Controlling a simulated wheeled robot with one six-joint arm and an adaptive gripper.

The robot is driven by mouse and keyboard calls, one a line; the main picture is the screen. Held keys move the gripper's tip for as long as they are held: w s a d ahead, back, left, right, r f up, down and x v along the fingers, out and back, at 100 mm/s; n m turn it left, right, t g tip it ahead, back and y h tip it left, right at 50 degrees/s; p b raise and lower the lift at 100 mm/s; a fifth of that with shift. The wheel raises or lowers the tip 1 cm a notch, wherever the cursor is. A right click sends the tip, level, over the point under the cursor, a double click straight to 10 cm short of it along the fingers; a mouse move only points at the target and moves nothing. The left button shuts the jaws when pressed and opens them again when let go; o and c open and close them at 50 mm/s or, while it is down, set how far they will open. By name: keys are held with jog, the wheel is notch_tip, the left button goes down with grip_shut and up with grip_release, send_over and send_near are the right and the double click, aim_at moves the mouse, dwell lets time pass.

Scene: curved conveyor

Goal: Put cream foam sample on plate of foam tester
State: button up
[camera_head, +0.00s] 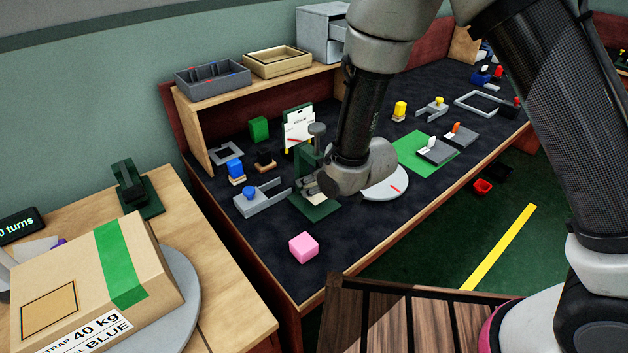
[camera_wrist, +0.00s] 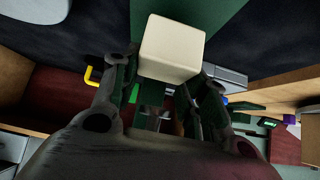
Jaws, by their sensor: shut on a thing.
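The cream foam sample (camera_wrist: 172,48) is a pale block held between the two fingers of my gripper (camera_wrist: 166,82) in the wrist view. I cannot tell whether the sample touches the plate.
A pink cube (camera_head: 303,247) lies on the dark bench top in front of the tester. A grey fixture with a blue knob (camera_head: 262,202) stands left of it, and a white disc (camera_head: 386,184) lies to the right. A white card (camera_head: 299,131) stands behind.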

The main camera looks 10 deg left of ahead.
jog(key=shift+f, duration=0.45)
jog(key=o, duration=0.7)
jog(key=shift+o, duration=0.2)
jog(key=shift+r, duration=0.1)
